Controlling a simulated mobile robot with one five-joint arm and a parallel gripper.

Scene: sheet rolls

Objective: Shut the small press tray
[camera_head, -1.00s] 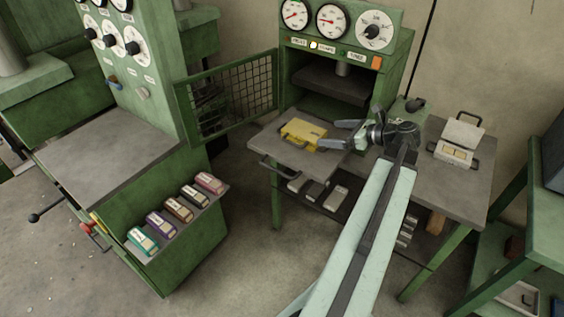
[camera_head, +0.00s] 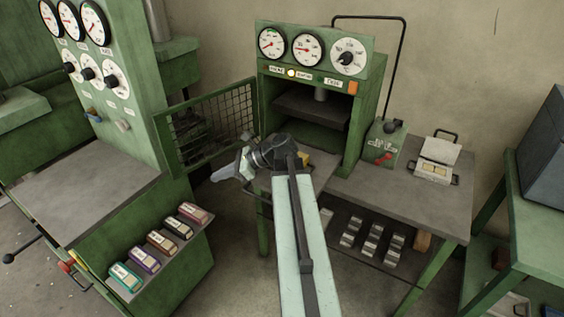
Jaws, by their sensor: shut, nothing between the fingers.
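The small press (camera_head: 365,100) stands against the wall, its front opening uncovered. Its grey tray (camera_head: 263,184) sits below the opening and shows only in part behind my arm; it appears pulled out toward me. A bit of the yellow mould (camera_head: 306,158) on it shows beside my wrist. The tray handle is mostly hidden by my arm, so I cannot tell whether I touch it. My gripper (camera_head: 222,173) is shut and empty, pointing left, in front of the tray's left side as seen here.
The mesh guard door (camera_head: 212,125) stands swung open to the left of the press. A larger green press bench (camera_head: 95,190) with a shelf of coloured blocks is at left. The table at right holds a lever box (camera_head: 382,145) and an open mould (camera_head: 437,163). Floor shows between the benches.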

